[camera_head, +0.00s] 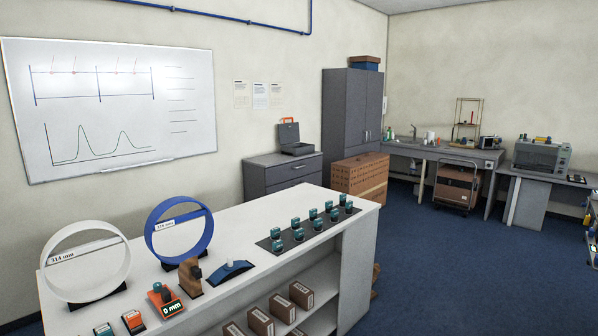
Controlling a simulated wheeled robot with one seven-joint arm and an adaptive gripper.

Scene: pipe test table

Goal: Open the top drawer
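A low dark grey drawer cabinet (284,177) stands against the back wall, beyond the white table. Its top drawer (293,172) looks shut, with a light handle on its front. The lower part of the cabinet is hidden behind the white table. An open grey case (295,147) with an orange handle sits on top of the cabinet. My gripper is not in view.
The white table (235,223) with pipe rings and several small teal devices stands between me and the cabinet. A brown box (360,178) stands right of the cabinet, before a tall grey cupboard (352,108). Blue floor (450,260) is clear at right.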

